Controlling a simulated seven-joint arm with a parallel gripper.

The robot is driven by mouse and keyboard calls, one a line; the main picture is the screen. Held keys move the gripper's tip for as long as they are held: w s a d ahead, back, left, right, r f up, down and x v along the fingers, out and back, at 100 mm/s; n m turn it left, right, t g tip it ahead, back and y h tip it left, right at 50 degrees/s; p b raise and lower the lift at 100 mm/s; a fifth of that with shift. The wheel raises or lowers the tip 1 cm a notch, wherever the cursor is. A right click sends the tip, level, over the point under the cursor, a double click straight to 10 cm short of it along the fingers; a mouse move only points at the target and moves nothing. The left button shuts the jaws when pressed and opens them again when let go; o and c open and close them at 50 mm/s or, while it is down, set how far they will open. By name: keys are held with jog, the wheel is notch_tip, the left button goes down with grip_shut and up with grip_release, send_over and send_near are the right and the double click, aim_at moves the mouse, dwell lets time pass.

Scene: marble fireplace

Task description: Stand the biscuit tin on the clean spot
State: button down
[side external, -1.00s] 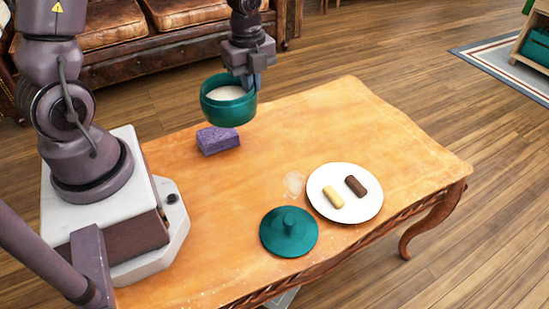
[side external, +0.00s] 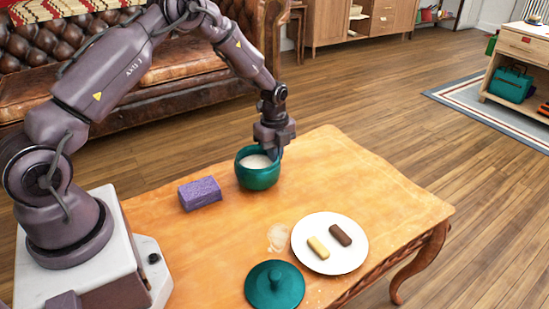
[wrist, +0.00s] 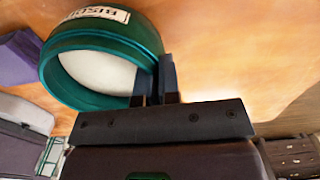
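The biscuit tin (side external: 257,176) is a round teal pot with an open top and a pale inside. In the wrist view the tin (wrist: 105,60) shows a white label with partly readable letters. My gripper (side external: 272,150) is at the tin's rear right side. In the wrist view the fingers of my gripper (wrist: 155,82) are closed on its rim wall. The tin is upright; I cannot tell whether it touches the table. A pale patch (side external: 278,238), seemingly the clean spot, lies bare on the tabletop, nearer the camera than the tin.
A purple sponge-like block (side external: 200,193) lies left of the tin. A teal lid (side external: 275,287) lies in front of the patch. A white plate (side external: 330,256) with two biscuits stands right of the patch. The wooden table (side external: 390,200) is clear at its right end.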

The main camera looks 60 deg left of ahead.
jog(key=shift+f, duration=0.85)
jog(key=shift+f, duration=0.15)
jog(key=c, duration=1.3)
grip_release()
jog(key=shift+c, duration=0.2)
